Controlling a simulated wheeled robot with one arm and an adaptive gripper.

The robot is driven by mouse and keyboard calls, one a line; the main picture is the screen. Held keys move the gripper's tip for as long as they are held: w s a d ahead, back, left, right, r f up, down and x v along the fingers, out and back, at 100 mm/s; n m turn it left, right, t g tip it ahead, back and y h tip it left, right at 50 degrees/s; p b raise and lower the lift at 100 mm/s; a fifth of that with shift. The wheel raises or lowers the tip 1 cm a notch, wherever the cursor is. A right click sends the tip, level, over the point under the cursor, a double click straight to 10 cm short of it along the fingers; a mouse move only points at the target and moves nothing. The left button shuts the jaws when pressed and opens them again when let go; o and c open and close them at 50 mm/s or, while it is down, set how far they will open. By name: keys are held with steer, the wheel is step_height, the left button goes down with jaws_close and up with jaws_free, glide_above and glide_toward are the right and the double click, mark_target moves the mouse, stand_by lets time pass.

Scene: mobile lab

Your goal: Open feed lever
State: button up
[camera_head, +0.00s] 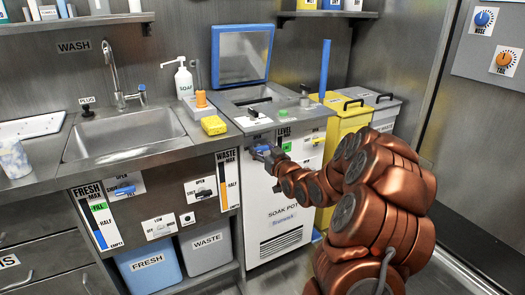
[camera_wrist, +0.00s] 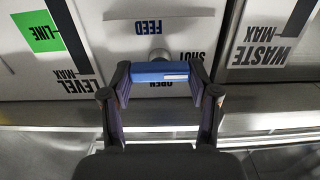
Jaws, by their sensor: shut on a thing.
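The feed lever (camera_wrist: 160,67) is a blue bar on a round grey pivot, fixed to a white panel. FEED, SHUT and OPEN labels show upside down around it in the wrist view. The bar lies level across that picture. My gripper (camera_wrist: 160,77) is shut on it, with one dark finger at each end. In the head view, my gripper (camera_head: 270,157) is at the upper left of the white SOAK POT cabinet front (camera_head: 283,218), and the blue lever (camera_head: 262,148) shows only partly there. The arm and fingers hide part of the panel.
A level gauge with a green LINE mark (camera_wrist: 37,32) is beside the lever. The WASTE gauge (camera_head: 228,180) is left of the cabinet. A sink (camera_head: 125,135), yellow sponge (camera_head: 214,125) and soap bottle (camera_head: 184,82) are on the counter. Yellow and grey bins stand right of the cabinet.

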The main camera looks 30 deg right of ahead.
steer(key=shift+r+m+p, duration=0.25)
steer(key=shift+m+p, duration=0.35)
steer(key=shift+p, duration=0.6)
steer(key=shift+f+m+p, duration=0.1)
steer(key=shift+m+p, duration=1)
steer(key=shift+p, duration=0.05)
steer(key=shift+f+m, duration=0.15)
steer(key=shift+m, duration=0.15)
steer(key=shift+d, duration=0.1)
steer(key=o, duration=1.1)
steer(key=shift+o, duration=0.2)
steer(key=shift+s, duration=0.1)
steer(key=s, duration=0.7)
steer(key=shift+s+a, duration=0.2)
steer(key=shift+a, duration=0.15)
